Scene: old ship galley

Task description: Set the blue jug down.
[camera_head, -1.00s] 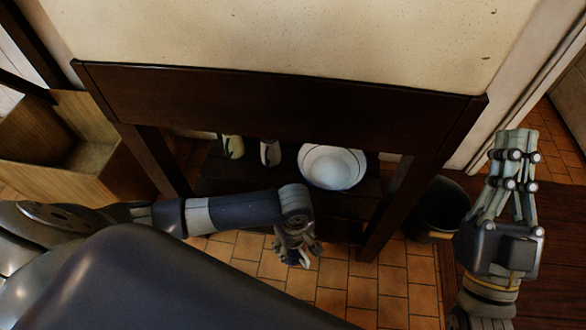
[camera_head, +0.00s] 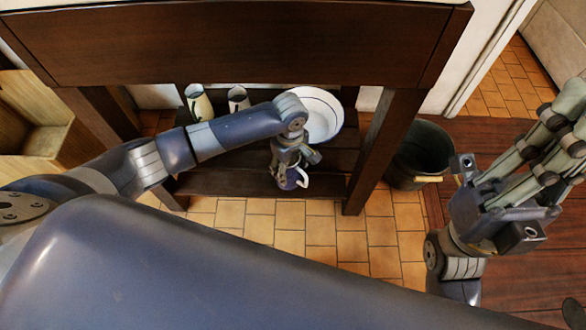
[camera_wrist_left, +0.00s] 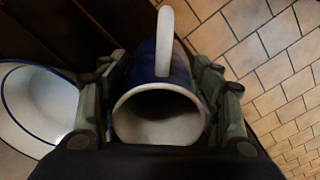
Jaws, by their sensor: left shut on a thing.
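The blue jug (camera_head: 288,181) is in my left gripper (camera_head: 287,163), at the front of the dark wooden stand in the head view. Its white handle points right there. In the left wrist view the blue jug (camera_wrist_left: 179,70) sits between the two fingers (camera_wrist_left: 164,90), its white inside facing the camera and its handle pointing up the picture. Its base is hidden, and I cannot tell whether it touches the lower shelf (camera_head: 225,184). My right gripper (camera_head: 562,125) is at the right, apart from the stand; its fingertips partly leave the picture.
A white bowl with a blue rim (camera_head: 322,112) stands behind my left wrist; the bowl (camera_wrist_left: 38,105) also shows in the wrist view. Two pale jugs (camera_head: 199,103) (camera_head: 238,98) stand left of it. A dark bucket (camera_head: 421,155) is right of the stand's leg (camera_head: 381,150).

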